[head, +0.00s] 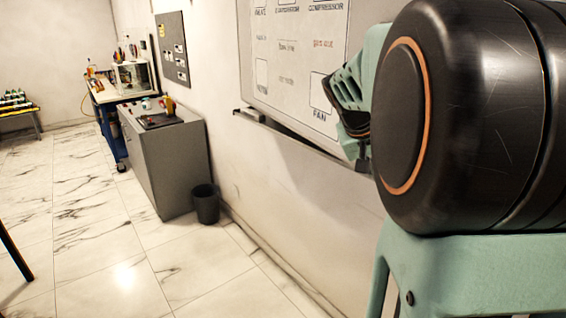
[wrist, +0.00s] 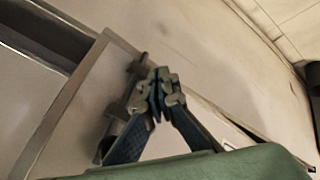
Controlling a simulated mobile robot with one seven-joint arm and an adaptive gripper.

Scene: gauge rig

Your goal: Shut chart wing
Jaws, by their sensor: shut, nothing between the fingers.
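The chart board (head: 285,65), a pale panel with printed words such as "COMPRESSOR" and "FAN", is on the wall at the upper middle of the head view. A dark gap shows under its lower edge. Which part is the wing, and how far it stands open, I cannot tell. My gripper (wrist: 155,82) is shut and empty in the wrist view, close to a grey frame edge (wrist: 68,105) and small dark fittings; I cannot tell if it touches them. In the head view my arm hides the board's right part and most of the gripper.
A dark rail (head: 300,138) runs along the wall below the board. A grey cabinet (head: 170,165) and a dark bin (head: 205,203) stand along the wall to the left. A workbench (head: 118,95) is farther back. The marble floor (head: 100,235) is largely clear.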

